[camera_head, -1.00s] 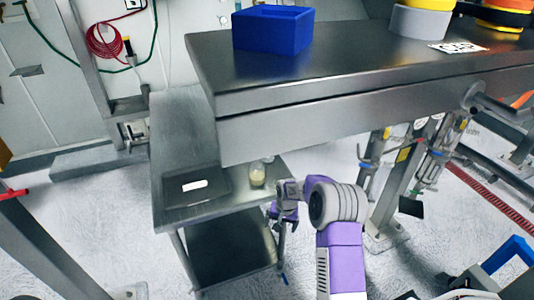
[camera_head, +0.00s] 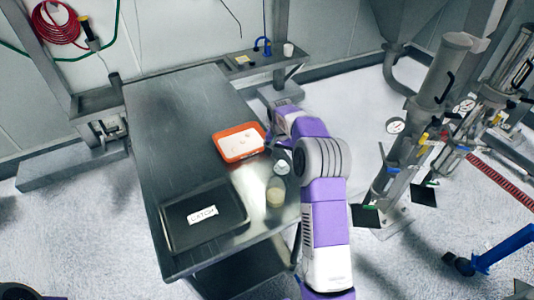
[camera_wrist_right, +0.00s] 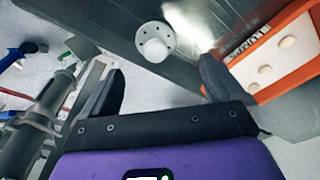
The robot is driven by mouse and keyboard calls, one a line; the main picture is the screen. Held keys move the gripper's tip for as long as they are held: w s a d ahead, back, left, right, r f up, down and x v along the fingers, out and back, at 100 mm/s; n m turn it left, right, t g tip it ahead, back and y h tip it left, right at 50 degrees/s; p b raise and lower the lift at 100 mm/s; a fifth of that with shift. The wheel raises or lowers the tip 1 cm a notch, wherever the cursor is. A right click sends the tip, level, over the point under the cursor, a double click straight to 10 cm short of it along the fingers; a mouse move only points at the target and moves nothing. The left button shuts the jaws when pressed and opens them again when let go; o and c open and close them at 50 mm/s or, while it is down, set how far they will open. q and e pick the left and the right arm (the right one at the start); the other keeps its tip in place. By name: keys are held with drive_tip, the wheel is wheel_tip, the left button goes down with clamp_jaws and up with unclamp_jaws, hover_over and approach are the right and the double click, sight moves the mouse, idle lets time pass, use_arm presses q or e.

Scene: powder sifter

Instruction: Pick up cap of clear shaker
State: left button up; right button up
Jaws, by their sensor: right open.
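A clear shaker (camera_head: 275,194) with pale contents stands near the right edge of the steel table (camera_head: 175,115). A small whitish round cap (camera_head: 281,168) lies just behind it, close to my arm. In the right wrist view, a white round cap (camera_wrist_right: 154,42) with small holes and a raised middle sits on the steel surface, beyond the fingertips and between them in the picture. My right gripper (camera_wrist_right: 160,70) is open and empty. In the head view, its fingers are mostly hidden by my arm. My left gripper is not in view.
An orange tray (camera_head: 217,149) with white pieces lies behind the cap, close to my right arm. A black labelled tray (camera_head: 176,236) lies at the table's front left. The table's rear and left are clear. Pipes and valves (camera_head: 440,75) stand on the right.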

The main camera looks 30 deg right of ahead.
sight(282, 163)
drive_tip(key=shift+w, duration=0.15)
drive_tip(key=shift+s+d+f, duration=0.1)
drive_tip(key=shift+s+f, duration=0.05)
drive_tip(key=shift+f, duration=0.6)
drive_tip(key=shift+s+d+f, duration=0.1)
drive_tip(key=shift+s+f, duration=0.05)
drive_tip(key=shift+f, duration=0.6)
drive_tip(key=f, duration=0.4)
drive_tip(key=shift+w+d+b, duration=0.1)
drive_tip(key=shift+d+b, duration=0.15)
drive_tip(key=shift+b, duration=0.15)
drive_tip(key=c, duration=1.1)
